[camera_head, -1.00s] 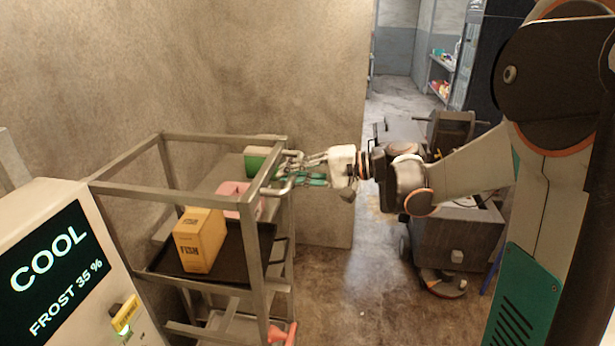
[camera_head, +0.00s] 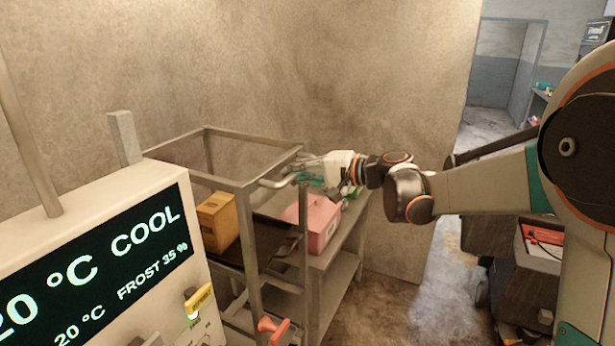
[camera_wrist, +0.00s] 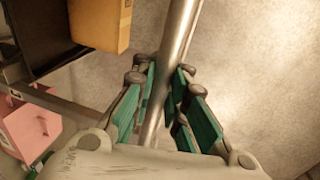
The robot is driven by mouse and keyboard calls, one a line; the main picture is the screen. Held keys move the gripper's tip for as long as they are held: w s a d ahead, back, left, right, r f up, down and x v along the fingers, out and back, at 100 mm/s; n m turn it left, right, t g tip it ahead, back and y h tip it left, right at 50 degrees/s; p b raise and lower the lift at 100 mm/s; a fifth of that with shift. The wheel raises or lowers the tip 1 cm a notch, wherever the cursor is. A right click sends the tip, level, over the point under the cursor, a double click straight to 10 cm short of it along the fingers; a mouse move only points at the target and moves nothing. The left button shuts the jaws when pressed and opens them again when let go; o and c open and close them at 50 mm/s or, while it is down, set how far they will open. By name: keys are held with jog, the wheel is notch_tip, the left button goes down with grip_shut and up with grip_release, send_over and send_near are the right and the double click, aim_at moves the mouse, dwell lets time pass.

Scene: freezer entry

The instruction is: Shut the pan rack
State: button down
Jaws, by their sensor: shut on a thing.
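The pan rack (camera_head: 251,237) is a grey metal frame on the left of centre in the head view. It carries a dark pan (camera_head: 270,240) with a yellow box (camera_head: 212,226) in or behind it. A bent bar handle (camera_head: 272,184) sticks out at its upper corner. My gripper (camera_head: 308,174) is at this handle, with its green fingers on both sides of the bar. In the wrist view my gripper (camera_wrist: 168,95) is shut on the round metal bar (camera_wrist: 178,45), which runs between the fingers. The far end of the handle is hidden by my gripper.
A control console (camera_head: 95,270) stands close at left. A red handle (camera_head: 272,328) shows low on the rack. A dark cart (camera_head: 525,280) stands at right; bare floor lies between.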

jog(key=shift+w+a+r, duration=0.1)
jog(key=shift+w, duration=0.05)
jog(key=c, duration=1.6)
grip_release()
jog(key=v, duration=1.2)
